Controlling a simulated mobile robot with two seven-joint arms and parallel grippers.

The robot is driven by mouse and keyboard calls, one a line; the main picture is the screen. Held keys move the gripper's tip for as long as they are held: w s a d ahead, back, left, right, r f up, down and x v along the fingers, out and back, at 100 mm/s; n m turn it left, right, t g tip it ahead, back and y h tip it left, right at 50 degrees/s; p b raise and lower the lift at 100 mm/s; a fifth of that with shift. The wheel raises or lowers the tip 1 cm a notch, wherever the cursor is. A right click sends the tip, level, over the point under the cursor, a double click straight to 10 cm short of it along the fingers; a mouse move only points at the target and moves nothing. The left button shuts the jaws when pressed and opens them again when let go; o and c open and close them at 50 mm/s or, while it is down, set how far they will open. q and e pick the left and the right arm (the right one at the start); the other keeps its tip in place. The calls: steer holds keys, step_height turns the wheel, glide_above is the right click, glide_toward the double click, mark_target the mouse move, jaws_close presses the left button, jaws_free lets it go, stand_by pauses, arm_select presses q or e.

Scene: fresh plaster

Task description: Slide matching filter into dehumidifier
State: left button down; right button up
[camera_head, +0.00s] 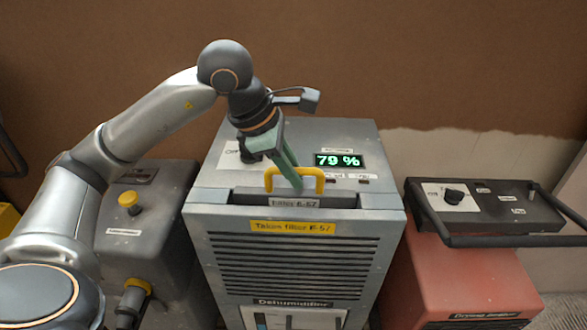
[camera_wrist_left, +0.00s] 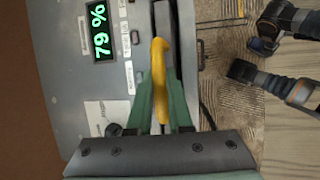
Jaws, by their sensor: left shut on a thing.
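The grey dehumidifier (camera_head: 305,265) stands in the middle of the head view, with a yellow "Takes filter E-57" label on its front and a display reading 79 %. The filter (camera_head: 294,202), labelled "Filter E-57", is at the slot in its top front edge; its yellow handle (camera_head: 319,183) stands above the slot. The slot hides the filter's body, so I cannot tell its depth. My left gripper (camera_head: 294,181) is shut on the handle, its green fingers coming from above. The handle (camera_wrist_left: 159,65) runs between the fingers in the left wrist view. My right gripper is not in view.
A grey machine (camera_head: 150,230) with a yellow knob stands close on the left. A red machine (camera_head: 455,275) with a black control panel and bar handle stands on the right. The brown, partly plastered wall (camera_head: 440,70) is behind.

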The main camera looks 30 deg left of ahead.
arm_select(q)
steer(key=shift+f, duration=0.2)
stand_by(0.4)
steer(key=shift+f+b, duration=0.5)
steer(key=shift+b, duration=0.1)
steer(key=c, duration=0.8)
jaws_free()
steer(key=shift+o, duration=0.2)
steer(key=shift+r, duration=0.3)
steer(key=p+v, duration=0.2)
steer(key=v, duration=1)
steer(key=shift+f, duration=0.1)
